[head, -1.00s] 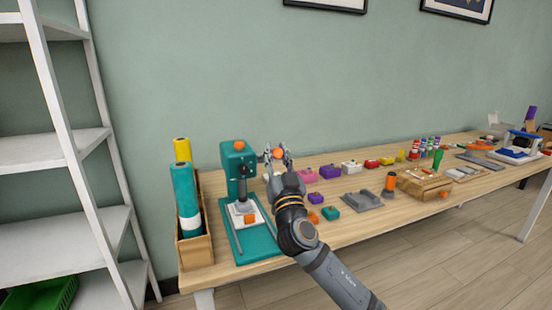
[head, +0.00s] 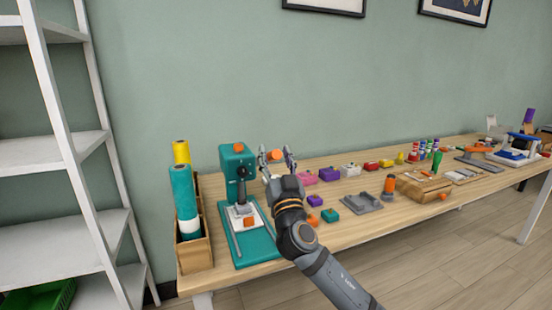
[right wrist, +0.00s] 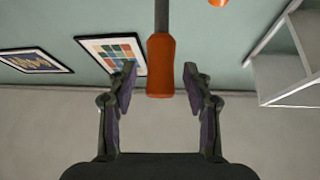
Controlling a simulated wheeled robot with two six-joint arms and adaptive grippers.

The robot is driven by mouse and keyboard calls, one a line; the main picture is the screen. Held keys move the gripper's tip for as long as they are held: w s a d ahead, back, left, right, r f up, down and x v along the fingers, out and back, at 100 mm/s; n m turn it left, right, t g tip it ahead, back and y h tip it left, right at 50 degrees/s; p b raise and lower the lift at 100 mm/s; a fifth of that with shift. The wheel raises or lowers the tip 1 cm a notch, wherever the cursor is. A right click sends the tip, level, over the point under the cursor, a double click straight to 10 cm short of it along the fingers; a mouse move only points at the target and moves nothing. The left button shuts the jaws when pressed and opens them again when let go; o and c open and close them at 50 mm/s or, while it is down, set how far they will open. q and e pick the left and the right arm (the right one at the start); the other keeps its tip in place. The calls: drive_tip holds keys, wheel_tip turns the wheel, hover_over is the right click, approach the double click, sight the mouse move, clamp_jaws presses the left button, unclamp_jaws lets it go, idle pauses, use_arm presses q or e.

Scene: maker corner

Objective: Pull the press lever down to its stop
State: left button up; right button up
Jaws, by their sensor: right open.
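The teal press (head: 238,162) stands at the left end of the table on a teal base. Its lever ends in an orange grip (head: 277,154), out to the right of the press head. My right gripper (head: 277,157) is open with its fingers on either side of that grip. In the right wrist view the orange lever grip (right wrist: 161,66) hangs from a grey rod, between the open fingertips (right wrist: 158,82), with a gap on both sides. My left gripper is not in view.
A wooden box (head: 196,250) with teal and yellow rolls stands left of the press. Coloured small parts and a grey tray (head: 361,202) lie right of my arm on the wooden table (head: 350,228). A white shelf (head: 72,155) stands at far left.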

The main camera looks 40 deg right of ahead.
drive_tip(key=v, duration=1.2)
